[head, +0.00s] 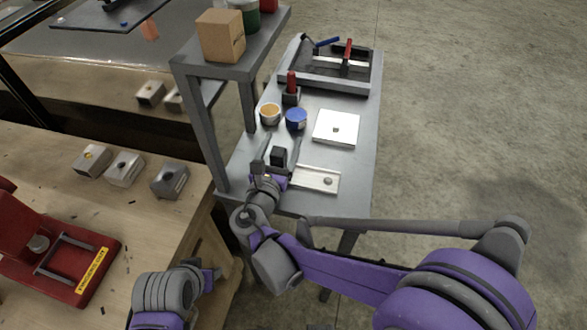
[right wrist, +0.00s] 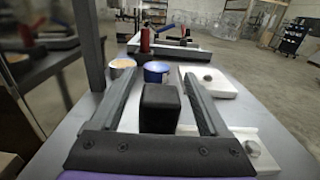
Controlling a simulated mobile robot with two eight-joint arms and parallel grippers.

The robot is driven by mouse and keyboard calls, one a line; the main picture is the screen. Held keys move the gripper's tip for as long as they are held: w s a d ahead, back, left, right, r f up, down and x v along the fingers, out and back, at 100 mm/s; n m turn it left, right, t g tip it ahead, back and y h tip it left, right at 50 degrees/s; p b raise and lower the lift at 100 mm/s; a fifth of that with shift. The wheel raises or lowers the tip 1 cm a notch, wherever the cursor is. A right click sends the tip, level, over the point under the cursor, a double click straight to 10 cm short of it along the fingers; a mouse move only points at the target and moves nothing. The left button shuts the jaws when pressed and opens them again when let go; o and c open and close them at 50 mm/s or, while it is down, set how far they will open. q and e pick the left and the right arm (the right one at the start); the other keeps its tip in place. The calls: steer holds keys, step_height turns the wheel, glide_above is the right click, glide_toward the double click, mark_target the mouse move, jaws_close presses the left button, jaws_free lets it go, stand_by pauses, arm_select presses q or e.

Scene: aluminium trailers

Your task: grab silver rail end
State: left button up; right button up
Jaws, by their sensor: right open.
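The silver rail (head: 317,180) is a flat, light metal strip with a round knob near its right end. It lies on the near part of the grey metal bench and also shows at lower right in the right wrist view (right wrist: 270,150). My right gripper (head: 281,140) is open just left of the rail, its fingers pointing away over the bench. A black block (right wrist: 160,108) stands between the fingers without visible contact.
Beyond the gripper stand an orange-topped tin (head: 270,114), a blue-lidded tin (head: 296,119) and a white plate (head: 336,127). A raised shelf with a cardboard box (head: 220,36) rises at left. A wooden table with metal blocks (head: 124,168) is further left. Floor is open at right.

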jaws_close()
stand_by(0.4)
stand_by(1.0)
